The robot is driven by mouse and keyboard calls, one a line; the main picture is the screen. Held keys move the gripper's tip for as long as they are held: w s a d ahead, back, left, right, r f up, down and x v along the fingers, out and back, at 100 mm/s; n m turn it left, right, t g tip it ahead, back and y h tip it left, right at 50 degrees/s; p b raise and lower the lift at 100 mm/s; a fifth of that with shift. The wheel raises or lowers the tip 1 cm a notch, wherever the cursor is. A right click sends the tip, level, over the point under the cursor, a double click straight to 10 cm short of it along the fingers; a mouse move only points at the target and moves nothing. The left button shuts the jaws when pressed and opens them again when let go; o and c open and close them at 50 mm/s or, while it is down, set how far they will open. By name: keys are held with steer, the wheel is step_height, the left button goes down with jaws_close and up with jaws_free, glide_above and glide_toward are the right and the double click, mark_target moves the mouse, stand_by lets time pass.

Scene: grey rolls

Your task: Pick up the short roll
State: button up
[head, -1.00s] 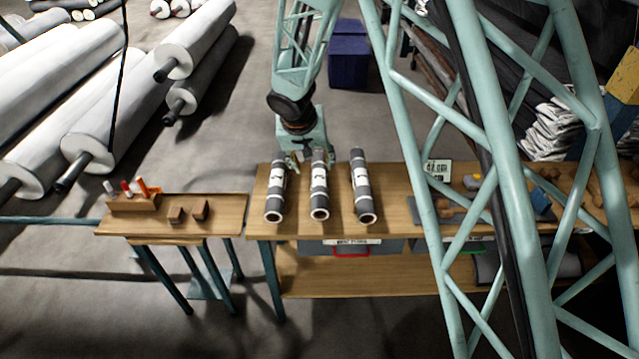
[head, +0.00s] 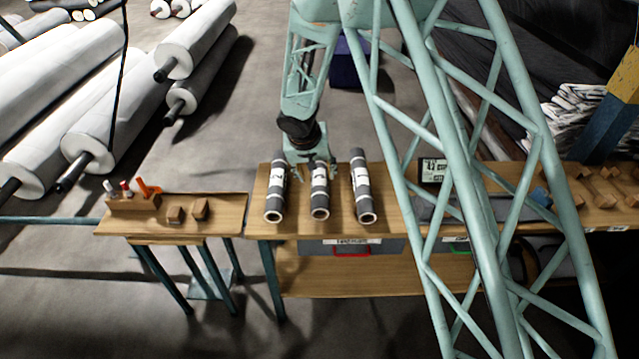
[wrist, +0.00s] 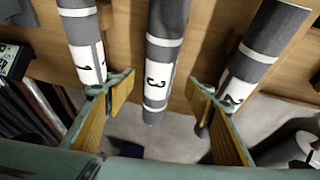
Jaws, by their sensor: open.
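Three grey rolls with white bands and labels lie side by side on a wooden bench (head: 400,232): a left roll (head: 275,195), a middle roll (head: 320,195) and a right roll (head: 361,190). I cannot tell surely which is the short one. In the wrist view, the rolls carry the number 1 (wrist: 82,40), the number 3 (wrist: 160,50) and a partly hidden number (wrist: 255,50). My gripper (wrist: 155,95) is open and empty, with one finger on each side of the roll numbered 3. In the head view, my gripper (head: 308,170) is at the far ends of the left and middle rolls.
A smaller table (head: 225,220) at left holds wooden blocks and a small rack. Large white rolls (head: 85,110) lie on the floor behind it. My lattice structure crosses the bench's right part. Bins sit on the shelf below. The bench front before the rolls is clear.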

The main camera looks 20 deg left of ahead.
mark_target(320, 176)
steer(key=shift+w+f, duration=0.2)
steer(key=shift+f, duration=0.2)
steer(key=shift+f, duration=0.1)
steer(key=shift+x, duration=2.5)
steer(key=shift+w, duration=0.15)
steer(key=shift+c, duration=0.3)
steer(key=c, duration=1)
steer(key=shift+o, duration=0.2)
steer(key=shift+r+p, duration=0.35)
steer(key=shift+r, duration=1.45)
steer(key=s+d+r+b, duration=0.1)
steer(key=s+d+b, duration=0.7)
steer(key=s, duration=0.5)
steer(key=shift+s+d+r, duration=0.25)
steer(key=shift+s, duration=0.05)
